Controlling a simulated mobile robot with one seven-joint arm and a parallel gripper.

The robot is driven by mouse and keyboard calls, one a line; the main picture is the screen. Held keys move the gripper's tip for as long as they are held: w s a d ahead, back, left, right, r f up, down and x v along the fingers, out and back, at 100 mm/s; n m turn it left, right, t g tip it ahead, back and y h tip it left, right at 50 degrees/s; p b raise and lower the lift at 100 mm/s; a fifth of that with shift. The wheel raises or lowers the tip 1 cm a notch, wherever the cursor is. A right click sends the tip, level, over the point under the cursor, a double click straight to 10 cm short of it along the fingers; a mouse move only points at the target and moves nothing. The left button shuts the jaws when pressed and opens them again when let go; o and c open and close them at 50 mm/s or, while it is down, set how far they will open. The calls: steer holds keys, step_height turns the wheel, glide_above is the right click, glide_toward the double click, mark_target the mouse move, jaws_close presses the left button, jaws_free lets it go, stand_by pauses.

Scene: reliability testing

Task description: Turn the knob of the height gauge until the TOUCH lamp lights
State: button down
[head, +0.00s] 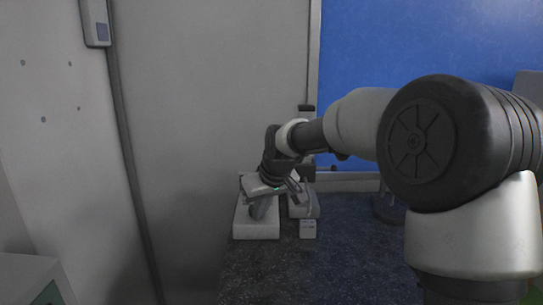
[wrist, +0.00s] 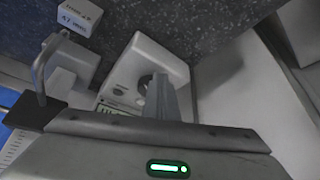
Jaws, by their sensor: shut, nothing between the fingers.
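The height gauge shows in the head view as a grey base (head: 304,209) with an upright column, partly hidden by my arm. In the wrist view its grey base (wrist: 72,62) is at the left, with a bent rod over it. Beside it stands a white box (wrist: 160,58) with a dark round knob (wrist: 144,84) on its top face; the box also shows in the head view (head: 256,230). My gripper (wrist: 160,80) is shut and empty, its fingertips at the knob and partly covering it. I cannot tell whether they touch. No lit TOUCH lamp can be made out; small markings are unreadable.
A white block (wrist: 80,17) marked 47 mm stands on the dark speckled table (head: 350,260) near the gauge base. A grey wall panel (head: 210,120) is close at the left and behind. The table to the right of the gauge is mostly clear.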

mark_target(266, 219)
steer(key=shift+w+d+r, duration=0.1)
steer(key=shift+w+d, duration=0.1)
steer(key=shift+d, duration=0.2)
steer(key=shift+w+d, duration=0.2)
steer(key=shift+d, duration=0.25)
steer(key=shift+w+d, duration=0.25)
steer(key=shift+d, duration=0.05)
steer(key=shift+w+d+p, duration=0.15)
steer(key=shift+p, duration=0.15)
steer(key=shift+s+d, duration=0.2)
stand_by(0.4)
step_height(266, 219, up, 6)
steer(key=p, duration=0.4)
steer(key=shift+d, duration=0.1)
